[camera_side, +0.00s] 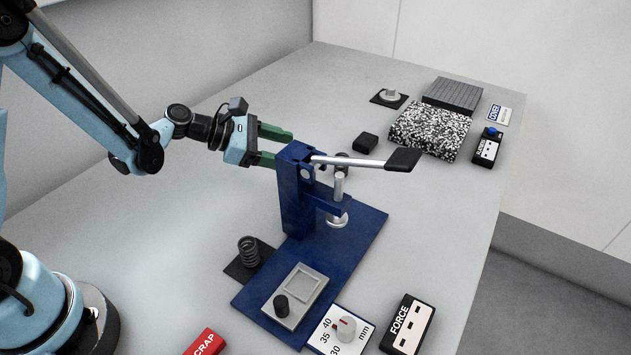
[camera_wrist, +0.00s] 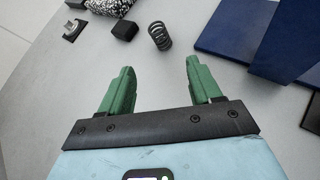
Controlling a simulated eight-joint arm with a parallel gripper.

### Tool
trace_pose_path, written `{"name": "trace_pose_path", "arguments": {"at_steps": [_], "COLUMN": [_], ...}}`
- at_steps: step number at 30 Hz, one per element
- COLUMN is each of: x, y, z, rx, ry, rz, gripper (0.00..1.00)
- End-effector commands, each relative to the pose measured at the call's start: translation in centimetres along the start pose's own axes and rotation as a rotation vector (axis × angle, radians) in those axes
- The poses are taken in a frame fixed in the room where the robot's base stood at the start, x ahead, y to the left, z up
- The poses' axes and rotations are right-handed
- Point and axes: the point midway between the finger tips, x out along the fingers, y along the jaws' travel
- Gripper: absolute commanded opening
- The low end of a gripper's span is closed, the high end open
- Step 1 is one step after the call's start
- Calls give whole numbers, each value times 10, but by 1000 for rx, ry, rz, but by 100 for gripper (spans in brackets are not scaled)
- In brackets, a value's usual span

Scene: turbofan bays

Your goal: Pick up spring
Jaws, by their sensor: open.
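My gripper (camera_side: 279,148) is open and empty, with green fingers, level above the table behind the blue press. In the wrist view its fingers (camera_wrist: 160,70) are spread apart. A dark coil spring (camera_wrist: 160,36) stands on the grey table beyond the fingertips, between them in the picture and apart from them. In the side view it seems to be the dark shape (camera_side: 342,157) mostly hidden behind the press lever. Another dark spring (camera_side: 249,252) stands upright on a black pad (camera_side: 237,272) left of the press base.
The blue press (camera_side: 297,205) with its lever (camera_side: 402,159) stands close to my gripper. A black block (camera_side: 366,143) is beside the farther spring; it also shows in the wrist view (camera_wrist: 124,30). A speckled block (camera_side: 430,131) lies farther back. The left table area is clear.

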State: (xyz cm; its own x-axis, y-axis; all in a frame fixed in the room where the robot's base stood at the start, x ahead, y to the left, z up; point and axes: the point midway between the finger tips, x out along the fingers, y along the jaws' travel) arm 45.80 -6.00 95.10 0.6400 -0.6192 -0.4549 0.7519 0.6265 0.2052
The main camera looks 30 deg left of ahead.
Motion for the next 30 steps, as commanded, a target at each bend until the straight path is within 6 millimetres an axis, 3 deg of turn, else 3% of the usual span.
{"name": "trace_pose_path", "arguments": {"at_steps": [7, 18, 26, 30], "x": [11, 64, 83, 102], "y": [2, 1, 0, -2], "z": [-12, -8, -6, -7], "rx": [-216, -226, -226, -224], "ry": [-79, -82, -82, -81], "rz": [-5, -9, -7, -9], "gripper": [63, 63, 63, 63]}}
